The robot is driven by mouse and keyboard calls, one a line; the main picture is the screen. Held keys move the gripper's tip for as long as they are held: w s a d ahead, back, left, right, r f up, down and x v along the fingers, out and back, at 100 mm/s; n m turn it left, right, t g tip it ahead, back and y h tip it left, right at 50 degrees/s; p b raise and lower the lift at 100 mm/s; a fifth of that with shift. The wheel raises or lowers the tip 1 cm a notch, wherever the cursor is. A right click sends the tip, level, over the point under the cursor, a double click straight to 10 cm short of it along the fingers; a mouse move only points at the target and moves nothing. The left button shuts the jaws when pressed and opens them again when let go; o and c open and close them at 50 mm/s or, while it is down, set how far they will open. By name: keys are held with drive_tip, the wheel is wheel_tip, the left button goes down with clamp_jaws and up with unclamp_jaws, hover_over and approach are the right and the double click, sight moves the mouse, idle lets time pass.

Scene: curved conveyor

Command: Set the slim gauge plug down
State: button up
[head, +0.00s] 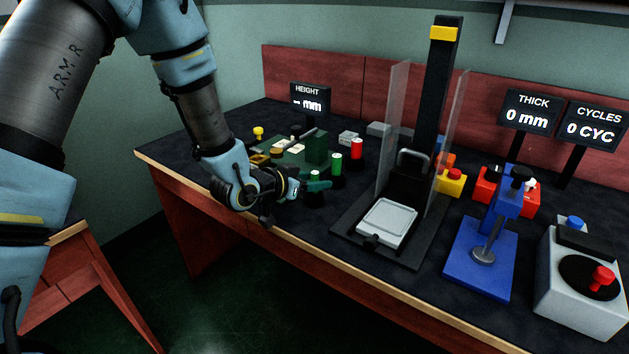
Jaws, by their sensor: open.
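Another green-topped plug (337,162) and a red-topped plug (357,149) stand upright on dark bases just behind and to the right.
A black press stand with clear side guards and a pale plate (387,222) is to the right. Further right are a blue fixture (480,258) and a grey box with a red knob (585,300). The bench's front edge (250,222) is close.

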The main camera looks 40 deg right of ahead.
drive_tip(key=shift+r+p, duration=0.3)
drive_tip(key=b+v, duration=0.2)
drive_tip(key=v, duration=1)
drive_tip(key=shift+f, duration=0.15)
drive_tip(key=w+a+n+t+y, duration=0.1)
drive_tip(key=w+a+n+y, duration=0.25)
drive_tip(key=a, duration=0.35)
drive_tip(key=w+a+f+n+t+y, duration=0.1)
drive_tip(key=w+a+n+t+y, duration=0.15)
drive_tip(key=w+a, duration=0.35)
drive_tip(key=w+a+n+t+y, duration=0.1)
drive_tip(key=w+a+n+y, duration=0.2)
drive_tip(key=a, duration=0.5)
drive_tip(key=s+a+r+n+g+y, duration=0.1)
drive_tip(key=s+a+n+g+y, duration=0.1)
drive_tip(key=a, duration=0.6)
drive_tip(key=s+a+r+n+g+y, duration=0.1)
drive_tip(key=s+a+n, duration=0.3)
drive_tip(key=a, duration=0.5)
drive_tip(key=shift+s+g+y, duration=0.6)
drive_tip(key=shift+s+g, duration=0.05)
drive_tip(key=shift+g, duration=0.1)
